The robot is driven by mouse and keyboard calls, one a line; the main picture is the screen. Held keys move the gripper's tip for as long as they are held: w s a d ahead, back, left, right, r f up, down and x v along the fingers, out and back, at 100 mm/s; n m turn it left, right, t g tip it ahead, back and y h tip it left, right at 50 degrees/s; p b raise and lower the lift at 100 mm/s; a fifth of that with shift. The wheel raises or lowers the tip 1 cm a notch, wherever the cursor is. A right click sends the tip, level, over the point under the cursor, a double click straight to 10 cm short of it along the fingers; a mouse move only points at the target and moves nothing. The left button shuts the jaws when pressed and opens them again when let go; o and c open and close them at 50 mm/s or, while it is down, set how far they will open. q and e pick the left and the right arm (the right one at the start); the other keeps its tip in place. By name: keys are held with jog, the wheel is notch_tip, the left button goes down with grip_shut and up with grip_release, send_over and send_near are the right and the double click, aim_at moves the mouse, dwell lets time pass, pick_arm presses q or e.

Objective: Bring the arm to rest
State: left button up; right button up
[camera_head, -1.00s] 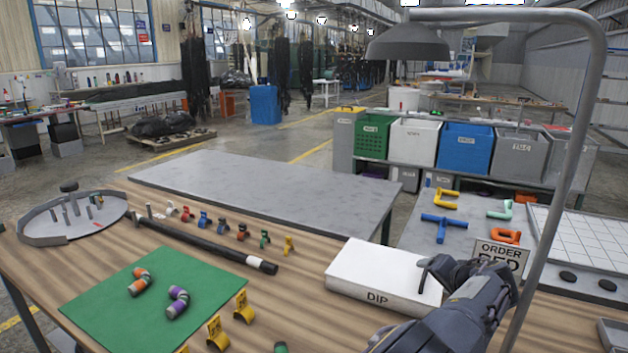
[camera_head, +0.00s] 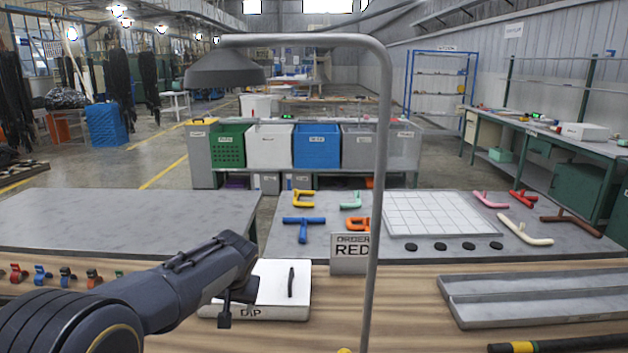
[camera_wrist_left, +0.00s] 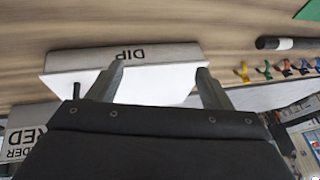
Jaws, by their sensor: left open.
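My left arm comes in from the left in the head view. Its gripper (camera_head: 236,304) hangs over the left part of a white box marked DIP (camera_head: 275,285). In the left wrist view the two fingers (camera_wrist_left: 160,85) stand wide apart with nothing between them. The white DIP box (camera_wrist_left: 150,56) lies beyond the fingertips there. A short dark rod (camera_head: 291,282) shows at the box top; I cannot tell whether it lies or stands. My right gripper is not in view.
A lamp post (camera_head: 376,200) rises close in front, right of the box. An ORDER RED sign (camera_head: 351,253) stands behind the box. A grey tray (camera_head: 540,295) lies at the right. Small coloured clips (camera_head: 66,275) line the bench at the left. Bare wood (camera_head: 410,310) lies between post and tray.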

pick_arm(q)
jog(key=s+a+r+n+h+p, duration=0.1)
jog(key=s+a+r+h, duration=0.2)
jog(key=s, duration=0.7)
jog(key=s+a+r+n+h+p, duration=0.1)
jog(key=s+a+r+h+p, duration=0.1)
jog(key=s, duration=0.8)
jog(key=s+d+h+p, duration=0.1)
jog(key=s+d, duration=0.3)
jog(key=s, duration=1.1)
jog(key=shift+s+f+t+h+p, duration=0.2)
jog(key=shift+t+h+p, duration=0.1)
jog(key=shift+t+p, duration=0.15)
jog(key=shift+a, duration=0.1)
